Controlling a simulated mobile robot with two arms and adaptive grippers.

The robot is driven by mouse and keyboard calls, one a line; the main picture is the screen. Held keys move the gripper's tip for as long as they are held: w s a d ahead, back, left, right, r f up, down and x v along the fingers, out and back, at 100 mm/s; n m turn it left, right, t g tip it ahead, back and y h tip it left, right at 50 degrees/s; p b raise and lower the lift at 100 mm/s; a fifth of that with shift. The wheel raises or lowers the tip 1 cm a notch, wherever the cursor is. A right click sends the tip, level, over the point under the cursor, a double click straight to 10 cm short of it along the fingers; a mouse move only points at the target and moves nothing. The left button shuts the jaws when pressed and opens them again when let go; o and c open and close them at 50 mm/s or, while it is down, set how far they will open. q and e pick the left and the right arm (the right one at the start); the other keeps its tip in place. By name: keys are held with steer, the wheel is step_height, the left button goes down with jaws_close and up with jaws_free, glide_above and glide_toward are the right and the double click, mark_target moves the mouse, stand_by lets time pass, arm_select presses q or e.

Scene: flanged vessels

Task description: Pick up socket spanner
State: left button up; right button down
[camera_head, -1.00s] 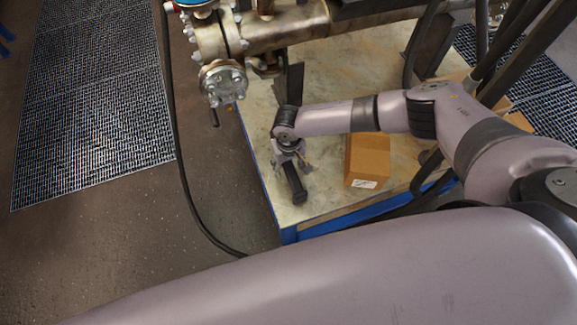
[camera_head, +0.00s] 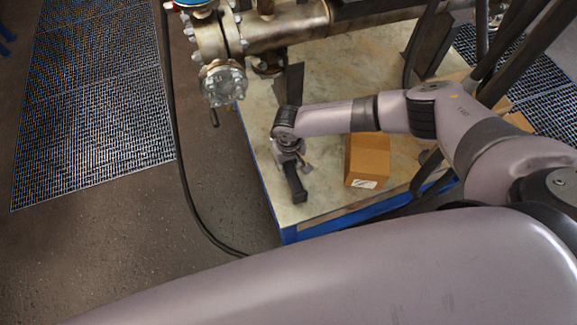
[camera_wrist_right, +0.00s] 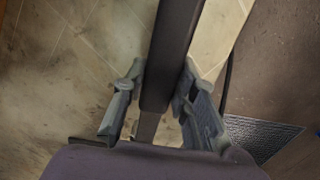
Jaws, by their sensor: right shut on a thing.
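The socket spanner (camera_head: 296,184) shows as a dark, bar-like tool over the near left part of the table, beside the cardboard box. In the right wrist view its dark shaft (camera_wrist_right: 173,48) runs between the two grey fingers. My right gripper (camera_head: 289,157) points down at the spanner and is shut on it. It also shows in the right wrist view (camera_wrist_right: 160,92), with a finger on each side of the shaft. The far end of the spanner is hidden by the gripper in the head view. My left gripper is not in view.
A cardboard box (camera_head: 367,158) stands right of the gripper on the table (camera_head: 322,196), which has a blue edge. Flanged metal pipework (camera_head: 285,32) stands at the back. A black hose (camera_head: 184,165) hangs left of the table.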

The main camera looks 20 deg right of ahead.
mark_target(289, 165)
steer(key=shift+r, duration=0.15)
step_height(289, 165, up, 20)
stand_by(0.6)
stand_by(0.3)
